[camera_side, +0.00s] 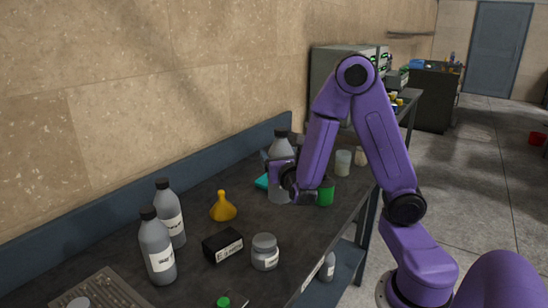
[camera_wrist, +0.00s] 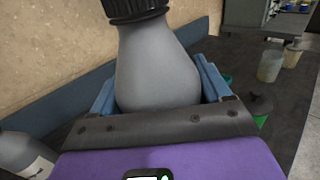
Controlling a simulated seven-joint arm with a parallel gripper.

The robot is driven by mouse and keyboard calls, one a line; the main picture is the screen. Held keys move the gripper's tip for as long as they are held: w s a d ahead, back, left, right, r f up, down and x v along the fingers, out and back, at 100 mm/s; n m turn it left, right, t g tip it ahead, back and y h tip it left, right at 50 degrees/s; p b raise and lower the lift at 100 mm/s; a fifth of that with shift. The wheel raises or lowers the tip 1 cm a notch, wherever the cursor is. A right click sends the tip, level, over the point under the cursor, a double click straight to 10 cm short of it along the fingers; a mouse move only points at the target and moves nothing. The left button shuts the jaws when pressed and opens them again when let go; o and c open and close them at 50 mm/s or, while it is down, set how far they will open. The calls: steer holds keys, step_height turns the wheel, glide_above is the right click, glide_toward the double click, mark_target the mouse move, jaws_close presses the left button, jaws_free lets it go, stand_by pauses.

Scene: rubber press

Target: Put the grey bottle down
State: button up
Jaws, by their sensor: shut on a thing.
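The grey bottle (camera_side: 281,150) with a black cap is upright in my gripper (camera_side: 279,178), over the back part of the dark bench. In the wrist view the grey bottle (camera_wrist: 155,65) fills the space between the two blue fingers of my gripper (camera_wrist: 160,95). The fingers are shut on its body. I cannot tell whether its base touches the bench, because my gripper and nearby things hide part of it. Two other grey bottles (camera_side: 157,247) (camera_side: 170,215) with black caps stand at the front left of the bench.
A yellow funnel (camera_side: 222,208), black box (camera_side: 223,246) and grey jar (camera_side: 265,252) stand nearer. Bare bench (camera_side: 310,226) shows at the right edge.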

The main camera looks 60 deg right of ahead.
mark_target(287, 154)
steer(key=shift+s+a+r, duration=0.25)
steer(key=shift+s+r, duration=0.15)
steer(key=shift+s, duration=0.35)
steer(key=shift+s+a+r, duration=0.2)
steer(key=shift+s+r, duration=0.15)
steer(key=shift+s, duration=0.35)
steer(key=w+d+m+g+h, duration=0.3)
steer(key=d+m+g+h, duration=0.3)
steer(key=d+m+g, duration=1.1)
steer(key=w+d+f+n+t, duration=0.3)
steer(key=w+d+f+n, duration=0.4)
steer(key=w+d+f, duration=0.3)
steer(key=shift+w+d+f+t, duration=0.35)
steer(key=shift+d+f, duration=0.75)
steer(key=shift+d, duration=0.6)
steer(key=shift+f, duration=0.15)
steer(key=o, duration=1.5)
steer(key=shift+f, duration=0.1)
